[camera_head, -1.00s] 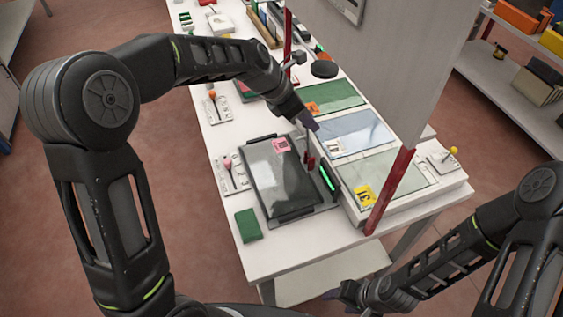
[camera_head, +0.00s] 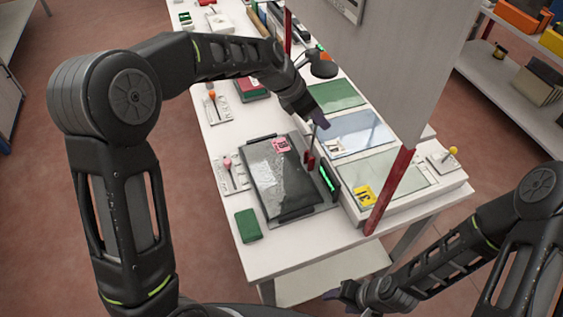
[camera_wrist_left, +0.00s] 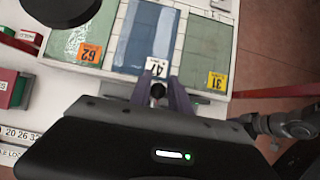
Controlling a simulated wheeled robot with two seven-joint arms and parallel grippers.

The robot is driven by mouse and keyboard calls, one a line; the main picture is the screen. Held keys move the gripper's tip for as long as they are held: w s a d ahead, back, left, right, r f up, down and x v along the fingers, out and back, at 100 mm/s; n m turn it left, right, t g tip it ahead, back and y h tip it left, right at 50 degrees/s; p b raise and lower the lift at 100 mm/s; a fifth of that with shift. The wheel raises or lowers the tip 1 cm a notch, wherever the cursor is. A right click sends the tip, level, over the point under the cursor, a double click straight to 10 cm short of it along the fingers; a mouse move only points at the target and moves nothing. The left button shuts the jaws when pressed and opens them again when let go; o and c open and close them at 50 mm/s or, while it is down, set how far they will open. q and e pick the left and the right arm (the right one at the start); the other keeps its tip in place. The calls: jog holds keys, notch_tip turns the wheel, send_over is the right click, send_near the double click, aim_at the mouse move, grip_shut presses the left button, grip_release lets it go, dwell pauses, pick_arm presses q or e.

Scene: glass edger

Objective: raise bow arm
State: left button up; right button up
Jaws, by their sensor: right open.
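A flat dark glass machine (camera_head: 270,180) with a pink tag lies on the near part of the white table. At its right edge stand a thin dark upright arm (camera_head: 314,140) and a small dark red block (camera_head: 309,160). My left gripper (camera_head: 320,118) is at the top of this arm. My right gripper (camera_head: 341,293) is open and empty, low in front of the table.
A rack with green, blue and pale glass panes (camera_head: 350,133) lies to the right of the machine. A dark red post (camera_head: 390,190) and a grey panel stand close by. A green block (camera_head: 248,225) and small lever plates (camera_head: 230,172) are at the left.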

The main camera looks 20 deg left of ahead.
pick_arm(q)
jog(key=o, duration=0.3)
jog(key=shift+r, duration=0.1)
jog(key=shift+s+a+r, duration=0.5)
jog(key=shift+s+a, duration=0.2)
jog(key=shift+a, duration=0.25)
jog(key=shift+s+a+r, duration=0.45)
jog(key=shift+s+a, duration=0.25)
jog(key=shift+a, duration=0.2)
jog(key=shift+s+a+r, duration=0.5)
jog(key=shift+s+a, duration=0.2)
jog(key=shift+a, duration=0.25)
